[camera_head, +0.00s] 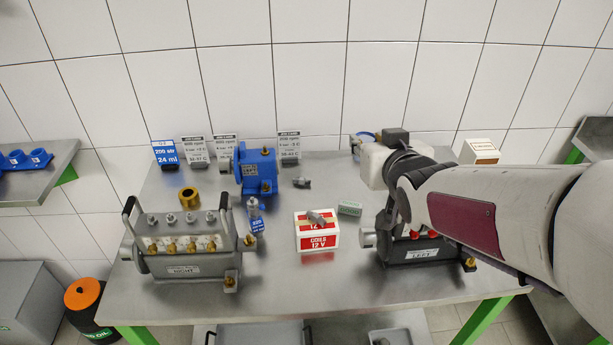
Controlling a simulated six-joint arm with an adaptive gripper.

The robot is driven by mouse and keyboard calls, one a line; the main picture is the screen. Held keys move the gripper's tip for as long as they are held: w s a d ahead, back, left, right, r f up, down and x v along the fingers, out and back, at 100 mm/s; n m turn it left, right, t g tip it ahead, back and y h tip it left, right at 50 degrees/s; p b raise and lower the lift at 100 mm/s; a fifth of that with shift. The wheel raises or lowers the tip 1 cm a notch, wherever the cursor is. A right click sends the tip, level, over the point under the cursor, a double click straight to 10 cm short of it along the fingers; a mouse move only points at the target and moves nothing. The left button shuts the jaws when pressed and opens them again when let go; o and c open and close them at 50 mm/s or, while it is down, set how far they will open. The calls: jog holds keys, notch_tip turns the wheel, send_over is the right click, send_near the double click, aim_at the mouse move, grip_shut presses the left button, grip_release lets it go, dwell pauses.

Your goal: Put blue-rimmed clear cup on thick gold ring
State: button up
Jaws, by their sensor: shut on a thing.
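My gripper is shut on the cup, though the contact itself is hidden. The cup is well to the right of the ring and apart from it.
A red-white box (317,232) bears a grey fitting.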

jog(key=w+a+r+n+y, duration=0.2)
jog(key=w+a+r, duration=0.1)
jog(key=w, duration=0.5)
jog(key=shift+w, duration=0.3)
jog(key=w+a+n+y, duration=0.1)
jog(key=w+a+n+g+y, duration=0.1)
jog(key=w, duration=0.1)
jog(key=w+a+y, duration=0.1)
jog(key=w, duration=0.1)
jog(key=shift+w+a+f+n, duration=0.1)
jog(key=shift+f+n, duration=0.1)
jog(key=shift+n, duration=0.2)
jog(key=shift+w+a+f+n+g+y, duration=0.15)
jog(key=shift+a+f+n+g+y, duration=0.8)
jog(key=shift+f, duration=1.85)
jog(key=shift+w+a+f+n+g+y, duration=0.15)
jog(key=shift+a+f+n+g+y, duration=0.2)
jog(key=shift+f+n+g+y, duration=1.85)
jog(key=shift+w+a+f+n+g+y, duration=0.15)
jog(key=shift+a+f+n+g, duration=0.65)
jog(key=shift+f, duration=2.55)
jog(key=shift+d+t, duration=0.15)
jog(key=shift+t, duration=0.1)
jog(key=shift+f, duration=3.15)
